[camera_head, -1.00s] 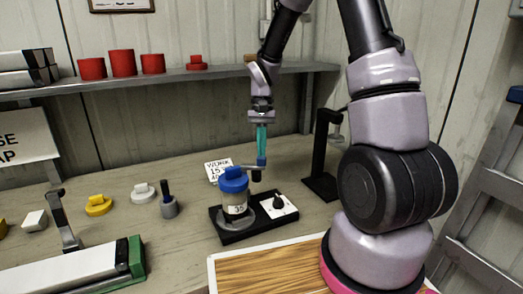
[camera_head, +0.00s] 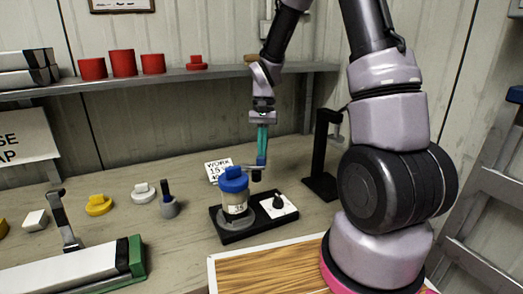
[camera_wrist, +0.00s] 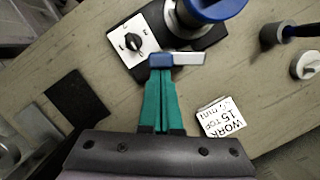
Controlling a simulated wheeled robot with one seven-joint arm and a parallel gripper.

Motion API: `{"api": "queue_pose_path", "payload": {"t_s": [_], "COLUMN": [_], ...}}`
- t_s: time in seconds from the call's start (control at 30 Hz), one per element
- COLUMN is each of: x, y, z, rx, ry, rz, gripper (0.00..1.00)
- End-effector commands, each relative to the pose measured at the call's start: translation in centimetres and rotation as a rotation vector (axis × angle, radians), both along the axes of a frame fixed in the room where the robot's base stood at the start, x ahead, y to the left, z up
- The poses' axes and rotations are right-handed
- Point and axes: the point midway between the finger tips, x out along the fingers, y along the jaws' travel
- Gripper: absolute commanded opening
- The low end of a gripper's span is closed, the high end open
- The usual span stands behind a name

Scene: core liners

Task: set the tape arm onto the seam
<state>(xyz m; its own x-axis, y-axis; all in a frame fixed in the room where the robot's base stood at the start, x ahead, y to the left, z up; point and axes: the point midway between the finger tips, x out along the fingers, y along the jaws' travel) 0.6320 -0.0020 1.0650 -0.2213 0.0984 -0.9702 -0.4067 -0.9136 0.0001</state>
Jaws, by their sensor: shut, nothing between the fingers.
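A grey upright arm with a dark top (camera_head: 64,218) stands beside a long white liner (camera_head: 60,272) with a green end at the front left; it looks like the tape arm, but I cannot be sure. No seam line can be made out on the liner. My gripper (camera_head: 261,157) is far to its right, near a blue-lidded jar (camera_head: 234,200). Its teal fingers are shut and point down. A short blue-and-grey bar (camera_wrist: 176,59) lies at the fingertips in the wrist view, beside the jar; I cannot tell whether they touch it.
The jar stands on a black base (camera_head: 230,236) with a dial (camera_head: 278,204). A black stand (camera_head: 322,160) is to its right, a work card (camera_head: 217,168) behind. Yellow (camera_head: 98,204), white (camera_head: 143,191) and grey (camera_head: 168,207) pieces lie between liner and jar. A shelf (camera_head: 190,76) runs above.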

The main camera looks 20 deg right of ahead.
Motion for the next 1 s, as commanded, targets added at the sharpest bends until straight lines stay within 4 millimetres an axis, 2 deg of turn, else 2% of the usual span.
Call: {"api": "queue_pose_path", "payload": {"t_s": [0.47, 1.0], "x": [-0.6, -3.1], "y": [0.0, 0.8], "z": [0.0, 0.0], "rx": [0.000, 0.001], "ry": [0.000, 0.001], "rz": [-0.138, -0.605], "gripper": [0.00, 0.00]}}
